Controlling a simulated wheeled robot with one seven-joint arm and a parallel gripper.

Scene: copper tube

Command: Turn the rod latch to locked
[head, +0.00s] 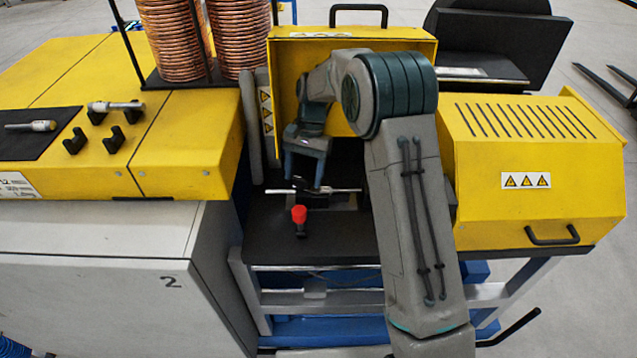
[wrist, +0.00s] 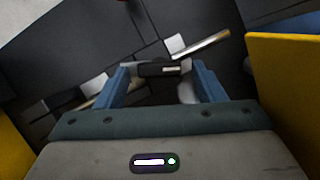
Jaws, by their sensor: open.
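My gripper (head: 305,180) points down inside the bay, above a thin silver rod (head: 342,190) that lies roughly level over a dark fixture. A red knob (head: 299,214) on a dark base stands in front of the rod. In the wrist view my gripper (wrist: 157,72) is open, with its blue fingers apart. A dark block with a pale patch (wrist: 160,68) shows between the fingertips; I cannot tell whether they touch it. The rod (wrist: 205,46) sticks out on the right there. The fingers and arm hide part of the fixture, and the latch's exact position is unclear.
A yellow hood (head: 310,62) stands up behind my arm. A slotted yellow cover (head: 535,150) is on the right and a yellow cabinet (head: 190,140) on the left. Copper coils (head: 172,40) stand on it. The dark bench top (head: 335,240) is bare in front.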

